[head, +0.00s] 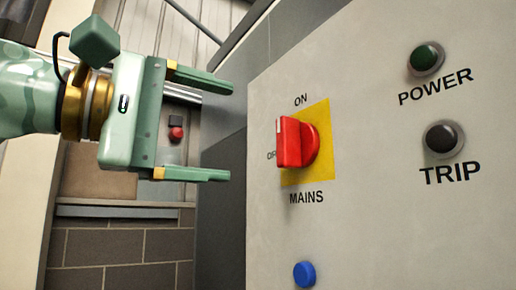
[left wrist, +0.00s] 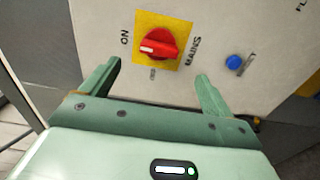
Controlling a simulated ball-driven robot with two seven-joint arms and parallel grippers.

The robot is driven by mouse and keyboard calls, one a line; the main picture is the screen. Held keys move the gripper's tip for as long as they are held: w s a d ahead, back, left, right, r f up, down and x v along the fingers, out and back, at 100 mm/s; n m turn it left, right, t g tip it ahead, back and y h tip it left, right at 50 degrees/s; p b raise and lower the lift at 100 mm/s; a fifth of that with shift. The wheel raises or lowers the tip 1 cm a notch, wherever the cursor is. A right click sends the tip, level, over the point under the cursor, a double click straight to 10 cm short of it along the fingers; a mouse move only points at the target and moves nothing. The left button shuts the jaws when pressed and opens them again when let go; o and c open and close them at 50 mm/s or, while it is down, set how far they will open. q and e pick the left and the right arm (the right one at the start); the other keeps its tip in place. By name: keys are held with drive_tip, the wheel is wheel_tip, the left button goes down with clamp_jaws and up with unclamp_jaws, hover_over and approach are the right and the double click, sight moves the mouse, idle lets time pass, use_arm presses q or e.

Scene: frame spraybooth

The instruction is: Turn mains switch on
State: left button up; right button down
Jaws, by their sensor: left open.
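The mains switch is a red rotary handle (head: 296,143) on a yellow plate (head: 322,118) on the grey panel. ON is printed above it, MAINS below, and an OFF label at its left is partly hidden. The handle stands upright in the head view, with its white mark at the upper end, towards ON. In the left wrist view the handle (left wrist: 160,43) also has its mark on the ON side. My left gripper (head: 231,132) is open and empty, left of the handle and apart from it. My right gripper is not in view.
The panel (head: 390,220) also carries a dark green POWER lamp (head: 426,58), a dark TRIP lamp (head: 443,139) and a blue button (head: 304,274) below the switch. A small red button (head: 176,134) is on the wall behind my left gripper. The space between gripper and switch is clear.

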use_arm(q)
drive_tip(key=v, duration=0.6)
drive_tip(key=shift+b, duration=0.3)
drive_tip(key=shift+d, duration=0.1)
